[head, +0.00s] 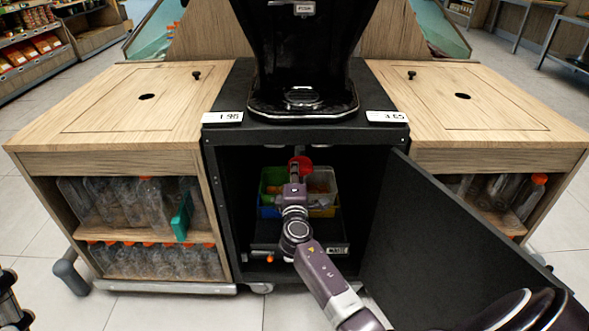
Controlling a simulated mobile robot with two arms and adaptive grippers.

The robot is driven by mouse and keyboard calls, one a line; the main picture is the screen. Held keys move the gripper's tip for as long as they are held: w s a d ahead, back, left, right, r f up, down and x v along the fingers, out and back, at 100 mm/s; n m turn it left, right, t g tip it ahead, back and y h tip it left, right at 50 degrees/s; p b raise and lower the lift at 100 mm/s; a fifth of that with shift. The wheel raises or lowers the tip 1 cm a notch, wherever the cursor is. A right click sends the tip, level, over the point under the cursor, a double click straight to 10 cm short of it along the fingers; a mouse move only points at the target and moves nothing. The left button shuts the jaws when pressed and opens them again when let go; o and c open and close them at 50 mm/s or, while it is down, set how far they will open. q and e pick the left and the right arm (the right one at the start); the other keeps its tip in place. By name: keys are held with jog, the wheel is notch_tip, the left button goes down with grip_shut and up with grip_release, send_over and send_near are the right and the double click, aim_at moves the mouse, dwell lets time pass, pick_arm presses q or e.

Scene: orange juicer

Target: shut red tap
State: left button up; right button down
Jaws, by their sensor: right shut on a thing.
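The red tap (305,162) is inside the open black cabinet, just below its top opening. Only part of the red shows, because my right gripper is in front of it. My right gripper (296,173) reaches into the cabinet from the front and is shut on the red tap. The tap's spout and exact handle angle are hidden. My left gripper is not in view; a dark metallic part shows at the lower left edge.
The cabinet door (465,250) stands open to the right of my right arm. Coloured bins (270,187) sit behind the gripper. A black juicer (303,55) stands on top. Wooden side cabinets (110,105) hold bottles (145,200).

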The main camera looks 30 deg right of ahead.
jog(key=shift+f, duration=0.1)
dwell(0.4)
jog(key=c, duration=2)
grip_release()
jog(key=v, duration=1.2)
